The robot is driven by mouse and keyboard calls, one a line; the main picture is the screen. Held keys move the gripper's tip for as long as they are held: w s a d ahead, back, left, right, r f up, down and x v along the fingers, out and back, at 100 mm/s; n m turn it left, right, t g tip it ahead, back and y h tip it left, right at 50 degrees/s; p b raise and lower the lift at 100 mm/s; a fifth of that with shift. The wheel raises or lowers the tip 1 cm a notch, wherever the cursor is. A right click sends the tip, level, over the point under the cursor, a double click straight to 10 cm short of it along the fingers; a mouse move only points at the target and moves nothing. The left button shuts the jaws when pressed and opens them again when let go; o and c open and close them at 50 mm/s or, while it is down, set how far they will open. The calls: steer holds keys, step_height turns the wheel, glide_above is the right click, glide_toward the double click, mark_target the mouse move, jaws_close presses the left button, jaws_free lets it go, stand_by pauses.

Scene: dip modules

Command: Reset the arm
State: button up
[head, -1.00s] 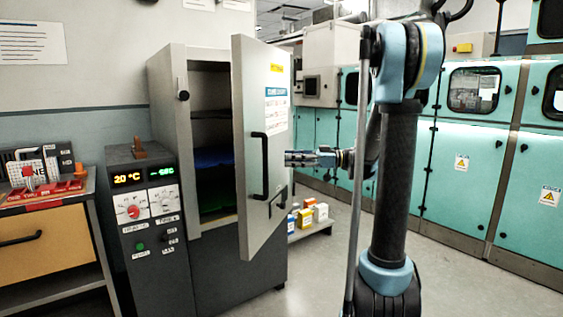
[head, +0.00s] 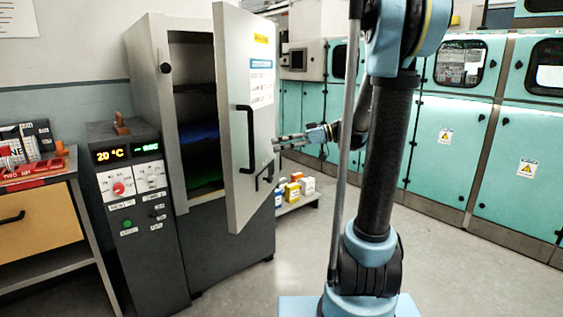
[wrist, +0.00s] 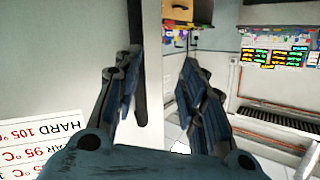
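My arm (head: 375,150) stands in front of the camera in the head view, with a blue-ringed joint at the top. My gripper (head: 278,143) points left, close to the right edge of the open cabinet door (head: 238,190). In the wrist view my gripper (wrist: 165,95) has its two fingers spread apart, with nothing held between them. The black door handle (head: 247,138) is left of the gripper in the head view. In the wrist view the dark handle (wrist: 138,60) shows beyond the left finger; I cannot tell whether they touch.
The cabinet (head: 165,130) has shelves inside, and a control panel (head: 130,180) stands at its left. A workbench (head: 40,215) with a drawer is at far left. Small boxes (head: 293,190) sit on a low shelf behind the door. Teal machines (head: 450,150) line the right. Floor near my base is clear.

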steer(key=s+d+f+m+t+h, duration=0.1)
steer(key=s+d+f+m+h, duration=0.6)
steer(key=s+d+f, duration=0.2)
steer(key=s+d+f+m+t+h, duration=0.1)
steer(key=s+d+f+m+h, duration=0.6)
steer(key=s+d+f, duration=0.3)
steer(key=s+f+h, duration=0.1)
steer(key=s+f, duration=0.2)
steer(key=s, duration=0.1)
steer(key=shift+m, duration=0.4)
steer(key=shift+w+f, duration=0.15)
steer(key=shift+w, duration=0.25)
stand_by(0.5)
